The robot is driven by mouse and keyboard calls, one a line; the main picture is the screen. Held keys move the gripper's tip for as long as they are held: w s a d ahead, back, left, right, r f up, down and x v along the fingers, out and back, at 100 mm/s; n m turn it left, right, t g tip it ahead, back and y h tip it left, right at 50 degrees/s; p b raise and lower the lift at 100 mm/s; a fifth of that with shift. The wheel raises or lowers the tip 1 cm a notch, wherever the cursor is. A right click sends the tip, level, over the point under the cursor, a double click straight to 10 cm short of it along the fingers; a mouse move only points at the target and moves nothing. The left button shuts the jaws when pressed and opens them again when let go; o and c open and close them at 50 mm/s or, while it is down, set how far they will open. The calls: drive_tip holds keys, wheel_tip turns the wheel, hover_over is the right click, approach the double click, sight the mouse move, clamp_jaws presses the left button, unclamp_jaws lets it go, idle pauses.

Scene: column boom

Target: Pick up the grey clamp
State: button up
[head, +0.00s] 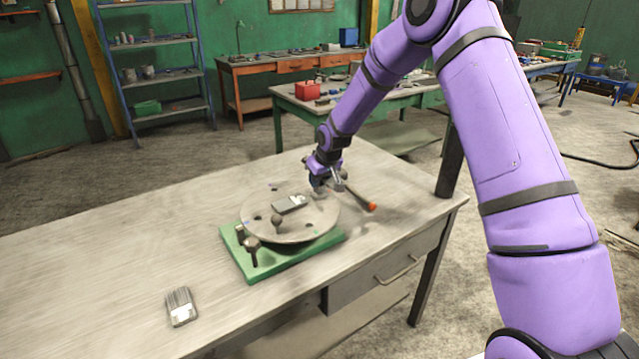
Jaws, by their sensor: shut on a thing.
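My gripper (335,184) is low over the far right edge of a round grey plate (305,226), above the wooden workbench. It is shut on a small grey metal piece that looks like the grey clamp (339,186); the fingers hide part of it. A dark bar with an orange end (371,206) sticks out to the lower right beside the jaws. I cannot tell whether the bar belongs to the clamp, nor whether the clamp touches the surface below.
The plate sits on a green base (262,281) with dark knobs (251,250). A small grey block (291,203) lies on the plate. A flat grey brush-like item (180,306) lies at the front left. The workbench (110,255) is clear on its left side.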

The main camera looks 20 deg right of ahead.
drive_tip(key=shift+r, duration=0.6)
drive_tip(key=v, duration=0.2)
drive_tip(key=shift+w+r, duration=0.1)
drive_tip(key=shift+r, duration=0.25)
drive_tip(key=s+d, duration=0.2)
drive_tip(key=s, duration=0.5)
drive_tip(key=s+d+r, duration=0.1)
drive_tip(key=s+d, duration=0.2)
drive_tip(key=s, duration=0.4)
drive_tip(key=shift+s+r, duration=0.15)
drive_tip(key=shift+s, duration=0.1)
drive_tip(key=shift+d, duration=0.1)
